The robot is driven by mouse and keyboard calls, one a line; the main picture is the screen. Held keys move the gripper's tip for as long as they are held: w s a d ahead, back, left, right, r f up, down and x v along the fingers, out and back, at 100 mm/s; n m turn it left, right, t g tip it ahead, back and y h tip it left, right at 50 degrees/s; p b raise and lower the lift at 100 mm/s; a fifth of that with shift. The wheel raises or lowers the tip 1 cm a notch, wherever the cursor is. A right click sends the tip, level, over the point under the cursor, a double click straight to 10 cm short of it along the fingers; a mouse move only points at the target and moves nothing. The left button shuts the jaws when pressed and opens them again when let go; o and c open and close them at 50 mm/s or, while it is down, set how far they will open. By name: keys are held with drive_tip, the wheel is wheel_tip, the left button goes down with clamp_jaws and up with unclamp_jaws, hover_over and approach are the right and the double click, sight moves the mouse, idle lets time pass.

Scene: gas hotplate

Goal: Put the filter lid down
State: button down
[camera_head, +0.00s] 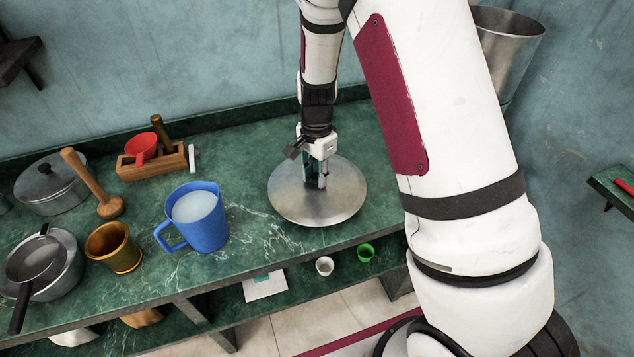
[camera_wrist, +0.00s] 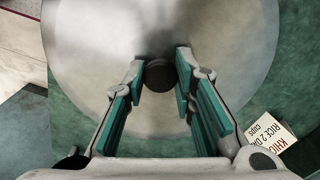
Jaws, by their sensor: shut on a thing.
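The filter lid (camera_head: 340,205) is a wide, round, dull metal disc with a dark knob. It lies roughly level over the green marble counter (camera_head: 245,240) near its front edge; I cannot tell if it touches the counter. My gripper (camera_head: 318,182) points down at the lid's middle and is shut on its knob. In the wrist view, the fingers of my gripper (camera_wrist: 160,68) stand on either side of the dark round knob (camera_wrist: 159,76), and the pale lid (camera_wrist: 85,55) fills most of the frame. Part of the lid's top is hidden behind the gripper in the head view.
A blue jug (camera_head: 205,228) stands left of the lid. Further left are a brass mortar (camera_head: 115,250), pans (camera_head: 50,265), a lidded pot (camera_head: 52,185) and a wooden rack (camera_head: 152,163). A lettered card (camera_wrist: 272,128) shows beside the lid. A white cup (camera_head: 324,266) and green cup (camera_head: 366,253) stand below.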

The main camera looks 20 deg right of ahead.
sight(317, 176)
drive_tip(key=shift+f, duration=1.6)
drive_tip(key=shift+f, duration=0.1)
drive_tip(key=c, duration=1.3)
unclamp_jaws()
